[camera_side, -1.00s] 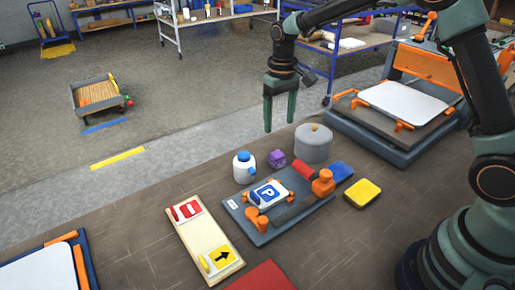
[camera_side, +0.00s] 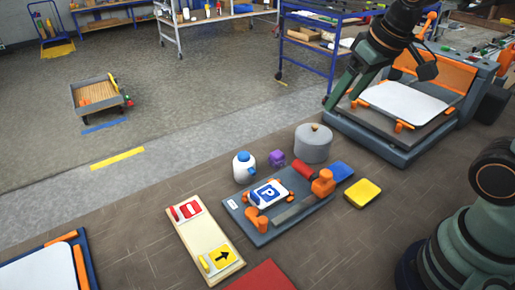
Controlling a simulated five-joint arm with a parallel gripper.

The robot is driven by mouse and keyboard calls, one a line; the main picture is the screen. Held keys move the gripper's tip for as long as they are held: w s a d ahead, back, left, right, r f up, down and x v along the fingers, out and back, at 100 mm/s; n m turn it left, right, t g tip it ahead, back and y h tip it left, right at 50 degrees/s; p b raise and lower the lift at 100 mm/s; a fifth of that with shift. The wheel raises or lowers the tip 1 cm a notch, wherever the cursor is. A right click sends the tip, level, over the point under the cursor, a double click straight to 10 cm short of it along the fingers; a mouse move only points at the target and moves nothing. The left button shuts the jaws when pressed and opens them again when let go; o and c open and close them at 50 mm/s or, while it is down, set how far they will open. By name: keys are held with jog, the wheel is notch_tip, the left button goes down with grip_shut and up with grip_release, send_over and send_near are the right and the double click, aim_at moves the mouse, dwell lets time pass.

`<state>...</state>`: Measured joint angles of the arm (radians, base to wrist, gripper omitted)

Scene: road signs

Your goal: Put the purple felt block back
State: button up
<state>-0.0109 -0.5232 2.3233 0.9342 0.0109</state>
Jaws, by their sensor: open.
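The purple felt block (camera_side: 277,158) sits on the brown work table, between the white bottle with a blue cap (camera_side: 244,167) and the grey round lidded pot (camera_side: 313,144). It stands just behind the grey fixture board (camera_side: 262,236) and appears apart from it. My gripper (camera_side: 340,98) is open and empty, tilted down and to the left. It is up and to the right of the block, in front of the left side of the large grey and orange press in the picture. No gripper part touches the block.
The fixture board carries a blue P sign (camera_side: 268,194) and orange clamps. A wooden tray (camera_side: 197,231) holds red and yellow signs. Blue (camera_side: 342,171) and yellow (camera_side: 362,193) pads lie to the right. The press (camera_side: 402,102) with a white plate stands behind.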

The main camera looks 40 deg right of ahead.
jog(key=shift+s+d+f+t, duration=0.1)
jog(key=shift+s+f+t, duration=0.15)
jog(key=shift+s, duration=0.55)
jog(key=shift+s+d+f+t, duration=0.15)
jog(key=shift+s+t, duration=0.1)
jog(key=shift+s, duration=0.55)
jog(key=shift+a, duration=0.1)
